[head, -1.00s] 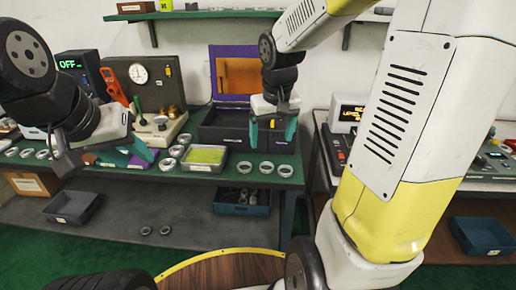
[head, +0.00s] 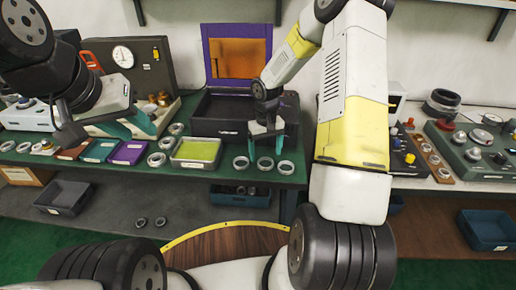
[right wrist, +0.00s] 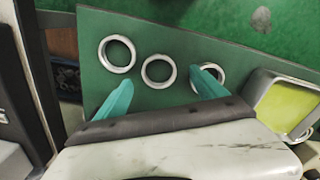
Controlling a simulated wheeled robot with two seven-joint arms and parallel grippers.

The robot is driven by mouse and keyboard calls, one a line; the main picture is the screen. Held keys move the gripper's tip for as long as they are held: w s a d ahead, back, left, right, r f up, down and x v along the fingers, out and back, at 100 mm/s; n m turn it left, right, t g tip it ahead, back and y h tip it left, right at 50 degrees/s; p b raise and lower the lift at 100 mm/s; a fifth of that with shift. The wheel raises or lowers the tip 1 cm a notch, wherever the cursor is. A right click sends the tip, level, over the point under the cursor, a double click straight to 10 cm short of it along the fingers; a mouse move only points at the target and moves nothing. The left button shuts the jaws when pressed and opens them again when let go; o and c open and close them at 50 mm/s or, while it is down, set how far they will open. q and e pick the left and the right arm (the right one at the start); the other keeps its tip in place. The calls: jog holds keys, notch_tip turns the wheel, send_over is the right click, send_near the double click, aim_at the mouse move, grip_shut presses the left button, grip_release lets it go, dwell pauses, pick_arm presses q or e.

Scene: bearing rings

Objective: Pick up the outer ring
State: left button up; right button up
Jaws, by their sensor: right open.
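Three metal rings lie in a row at the front of the green bench: a left ring (head: 241,163), a middle ring (head: 265,163) and a right ring (head: 285,168). I cannot tell which is the outer ring. My right gripper (head: 265,151) is open and empty above the row, its teal fingers pointing down. In the right wrist view its fingers (right wrist: 161,92) are spread around the middle ring's (right wrist: 158,71) near side, and one finger partly covers another ring (right wrist: 219,73). My left gripper (head: 131,126) is open and empty over the bench's left part.
A tray with a yellow-green bottom (head: 175,163) stands left of the row, with more rings (head: 156,160) beside it. A black open case (head: 205,128) with a purple-framed lid is behind. A second bench (head: 408,183) with instruments is to the right.

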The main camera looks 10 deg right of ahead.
aim_at(266, 162)
jog(key=shift+w+d+f, duration=0.1)
jog(key=shift+f, duration=1.85)
jog(key=c, duration=1.5)
jog(key=shift+c, duration=0.2)
jog(key=shift+r, duration=0.1)
